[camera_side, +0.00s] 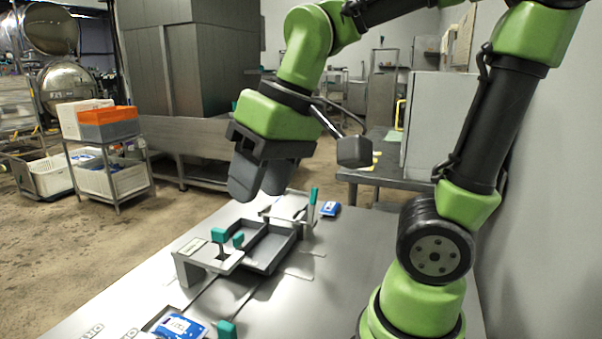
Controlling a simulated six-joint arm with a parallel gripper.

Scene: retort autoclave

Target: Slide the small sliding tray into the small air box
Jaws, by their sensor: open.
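A dark grey tray (280,262) with raised walls and a divider lies on the metal table; it looks like the small sliding tray. A grey bridge-like housing (190,267) with teal knobs stands at its near left end. I cannot tell for sure whether this housing is the small air box. The tray's near end is beside or partly under the housing; the exact overlap is unclear. My gripper (259,190) hangs above the tray's far left side, pointing down, open and empty, apart from the tray. Its wide dark fingers overlap each other in this view.
A teal upright handle (313,196) stands behind the tray, beside a blue packet (330,209). Another blue packet (180,327) and a teal knob (227,330) are at the front. The table's right part is clear. A cart with an orange crate (107,115) stands left.

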